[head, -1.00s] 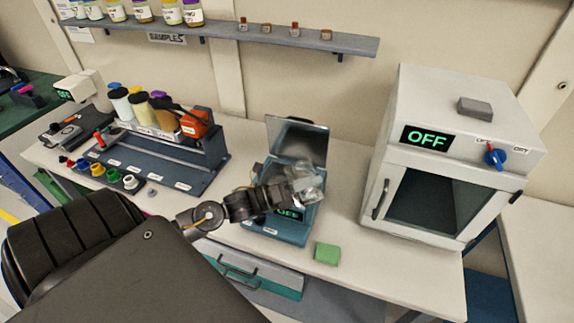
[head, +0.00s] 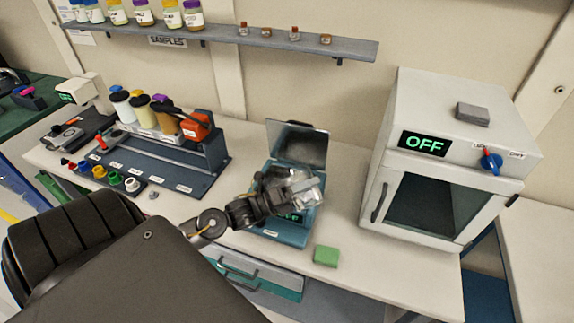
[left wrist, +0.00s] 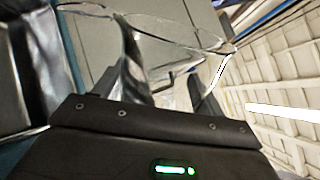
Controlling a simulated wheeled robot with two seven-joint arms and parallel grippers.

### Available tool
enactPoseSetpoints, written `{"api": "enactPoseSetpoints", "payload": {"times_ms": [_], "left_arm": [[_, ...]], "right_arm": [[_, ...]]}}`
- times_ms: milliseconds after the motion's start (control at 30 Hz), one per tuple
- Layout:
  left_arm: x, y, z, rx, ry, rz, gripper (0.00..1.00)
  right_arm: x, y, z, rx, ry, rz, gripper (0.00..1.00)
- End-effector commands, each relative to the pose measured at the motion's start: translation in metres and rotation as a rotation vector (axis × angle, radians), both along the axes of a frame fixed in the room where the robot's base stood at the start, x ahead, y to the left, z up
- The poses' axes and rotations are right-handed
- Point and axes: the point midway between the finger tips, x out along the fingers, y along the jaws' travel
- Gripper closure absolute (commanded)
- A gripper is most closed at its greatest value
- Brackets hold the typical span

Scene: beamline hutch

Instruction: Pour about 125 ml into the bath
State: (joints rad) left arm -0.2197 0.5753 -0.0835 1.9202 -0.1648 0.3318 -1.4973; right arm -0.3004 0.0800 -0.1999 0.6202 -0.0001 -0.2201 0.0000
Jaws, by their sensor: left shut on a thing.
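The bath (head: 288,236) is a teal box on the bench with its lid (head: 298,147) up and a green display on its front, partly covered by my arm. My left gripper (head: 290,192) is shut on a clear glass beaker (head: 309,189) and holds it over the bath's opening. The beaker looks tilted; its clear wall and rim also show in the left wrist view (left wrist: 172,55). I cannot make out the liquid level or any stream. The bath's inside is mostly hidden. My right gripper is not in view.
A green block (head: 326,256) lies just right of the bath. A white oven (head: 440,165) reading OFF stands further right. A bottle rack (head: 165,135) is on the left, and a sample shelf (head: 230,40) runs along the wall above.

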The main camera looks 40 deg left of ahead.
Motion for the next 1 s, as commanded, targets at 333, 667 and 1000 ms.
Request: {"api": "enactPoseSetpoints", "payload": {"times_ms": [333,667,1000], "left_arm": [[0.001,0.001,0.008,-0.070,0.031,0.002,0.60],[0.001,0.002,0.009,-0.099,0.045,0.000,0.60],[0.001,0.002,0.011,-0.119,0.055,0.000,0.60]], "right_arm": [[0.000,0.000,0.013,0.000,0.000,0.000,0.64],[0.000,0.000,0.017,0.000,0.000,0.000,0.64],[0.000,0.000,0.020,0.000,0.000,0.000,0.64]]}}
